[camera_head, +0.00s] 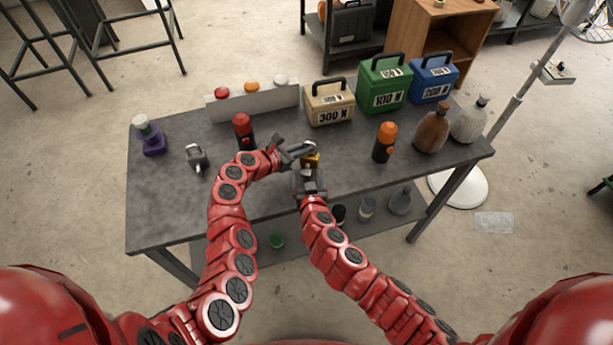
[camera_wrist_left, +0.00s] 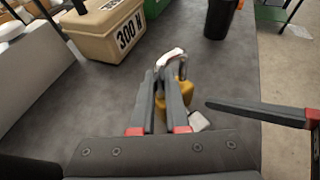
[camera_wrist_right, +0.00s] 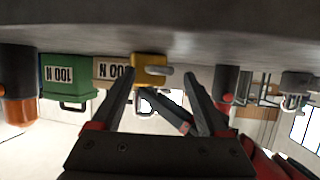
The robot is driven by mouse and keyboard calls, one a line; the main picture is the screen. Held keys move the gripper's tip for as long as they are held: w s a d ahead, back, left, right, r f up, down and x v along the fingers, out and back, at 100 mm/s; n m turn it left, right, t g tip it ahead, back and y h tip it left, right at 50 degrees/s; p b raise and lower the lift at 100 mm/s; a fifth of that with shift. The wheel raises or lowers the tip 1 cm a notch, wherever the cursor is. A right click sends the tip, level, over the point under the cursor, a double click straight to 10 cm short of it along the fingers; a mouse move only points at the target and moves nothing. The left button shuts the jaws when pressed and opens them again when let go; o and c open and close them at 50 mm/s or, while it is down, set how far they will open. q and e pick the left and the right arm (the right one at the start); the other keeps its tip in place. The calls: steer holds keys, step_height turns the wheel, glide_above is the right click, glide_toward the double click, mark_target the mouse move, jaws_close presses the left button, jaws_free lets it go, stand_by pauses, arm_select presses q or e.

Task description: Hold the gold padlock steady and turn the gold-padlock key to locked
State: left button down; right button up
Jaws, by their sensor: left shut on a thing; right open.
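The gold padlock (camera_head: 312,160) is near the front middle of the table, partly hidden by my grippers. In the left wrist view, my left gripper (camera_wrist_left: 162,78) is shut on the gold padlock (camera_wrist_left: 180,94), near its pale shackle. The gold-padlock key (camera_wrist_left: 199,121) sticks out from the body on my side. In the right wrist view, which is upside down, the key (camera_wrist_right: 161,71) points toward the camera from the gold body (camera_wrist_right: 146,62). My right gripper (camera_wrist_right: 160,78) is open, its fingers either side of the key and apart from it. The key's exact turn is hard to read.
A silver padlock (camera_head: 197,157) stands at the left. A red-topped bottle (camera_head: 243,130) is close to my left arm. An orange-topped bottle (camera_head: 385,142) is to the right, and the 300 N box (camera_head: 329,102) is behind. The table's front edge is under my right arm.

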jaws_close()
stand_by(0.4)
